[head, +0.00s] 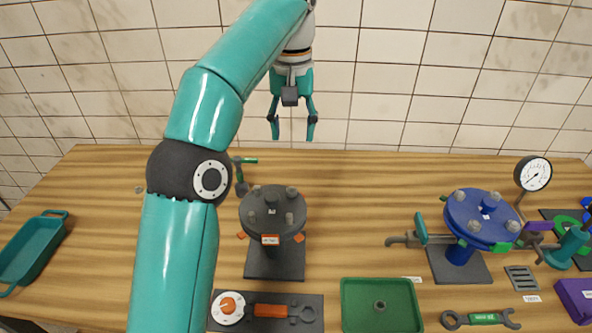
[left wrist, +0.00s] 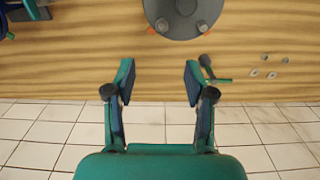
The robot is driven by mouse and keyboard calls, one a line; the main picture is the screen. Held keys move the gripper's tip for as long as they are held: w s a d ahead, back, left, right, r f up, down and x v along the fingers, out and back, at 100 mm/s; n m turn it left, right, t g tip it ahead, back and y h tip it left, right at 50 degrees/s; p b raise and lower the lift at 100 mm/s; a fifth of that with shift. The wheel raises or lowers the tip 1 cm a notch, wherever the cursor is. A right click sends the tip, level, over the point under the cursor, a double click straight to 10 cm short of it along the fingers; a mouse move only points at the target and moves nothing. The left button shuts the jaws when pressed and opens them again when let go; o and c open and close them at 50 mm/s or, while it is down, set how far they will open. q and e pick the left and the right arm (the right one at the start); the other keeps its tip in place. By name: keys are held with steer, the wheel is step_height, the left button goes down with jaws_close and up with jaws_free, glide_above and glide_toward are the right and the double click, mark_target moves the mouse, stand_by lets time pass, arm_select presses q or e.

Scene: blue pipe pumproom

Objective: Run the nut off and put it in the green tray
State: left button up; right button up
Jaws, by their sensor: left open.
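The green tray (head: 352,318) lies at the front middle of the table in the head view, with a small grey nut (head: 380,306) in it. A dark round flange (head: 254,207) stands on a dark base left of the tray, with several grey nuts or bolt heads on top. The flange shows in part at the top of the left wrist view (left wrist: 185,30). A blue flange (head: 470,218) with several pale nuts stands at the right. My left gripper (head: 292,130) is open and empty, raised behind the dark flange; its fingers also show in the left wrist view (left wrist: 158,80).
A green-handled tool (head: 241,175) lies behind the dark flange. Loose nuts and washers (left wrist: 265,71) lie near it. A teal bin (head: 35,250) is at the left. Wrenches lie along the front. A gauge (head: 533,174) and purple box (head: 575,300) are at the right. The table's back middle is clear.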

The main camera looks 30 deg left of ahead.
mark_target(292, 188)
arm_select(q)
step_height(292, 188, down, 14)
steer(key=b, duration=0.5)
steer(key=shift+a, duration=0.15)
steer(key=shift+f, duration=0.55)
steer(key=shift+c, duration=0.2)
